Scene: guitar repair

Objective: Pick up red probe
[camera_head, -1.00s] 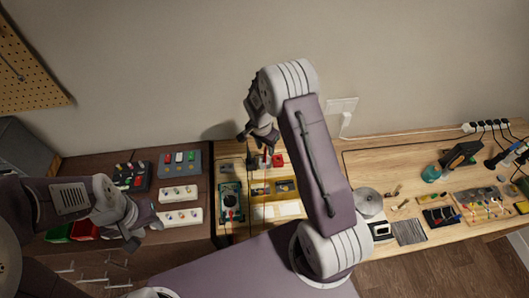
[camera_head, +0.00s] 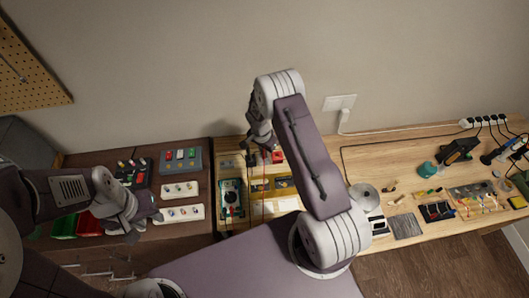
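The black-and-green multimeter (camera_head: 232,200) lies on the wooden bench below my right gripper. A thin red lead or probe (camera_head: 264,185) runs upright in the picture beside it, up towards my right gripper. My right gripper (camera_head: 261,148) points down at the back of the bench, near a small red block (camera_head: 277,157). Its fingertips are small and dark, so I cannot tell whether they hold the red probe. My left gripper (camera_head: 142,226) hangs over the dark bench at the left, away from the multimeter. Its finger gap is unclear.
Trays of coloured parts (camera_head: 181,160) and white strips (camera_head: 183,213) lie on the dark bench. Red and green bins (camera_head: 88,226) are at its left. A round metal dish (camera_head: 363,195) and tools crowd the right bench. The wall closes off the back.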

